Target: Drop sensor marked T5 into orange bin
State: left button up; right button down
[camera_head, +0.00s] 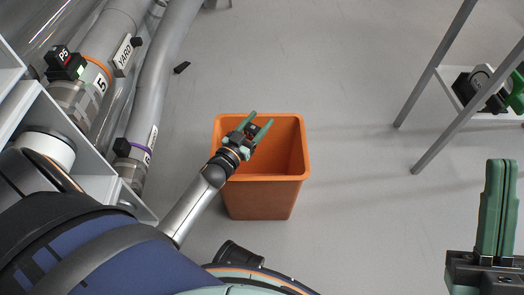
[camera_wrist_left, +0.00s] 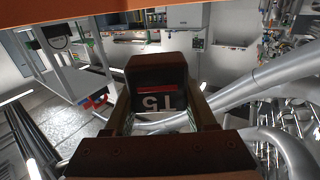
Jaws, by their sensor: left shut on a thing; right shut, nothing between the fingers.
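The orange bin (camera_head: 265,205) stands on the floor in the middle of the head view, with its top open. My left gripper (camera_head: 261,119) is over the bin's opening in that view. It is shut on the T5 sensor (camera_head: 251,131), a small dark block. In the left wrist view the T5 sensor (camera_wrist_left: 155,98) sits between the fingers, with its white "T5" label upside down beside a red stripe. My right gripper (camera_head: 498,208) is shut and empty at the right edge, well away from the bin.
Large grey pipes (camera_head: 145,95) run along the left, beside a white shelf (camera_head: 55,130). A black sensor marked P5 (camera_head: 63,65) sits on one pipe. A metal-legged rack (camera_head: 445,70) stands at the upper right.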

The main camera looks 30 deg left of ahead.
pick_arm(q)
jog(key=o, duration=1.5)
jog(key=shift+c, duration=0.2)
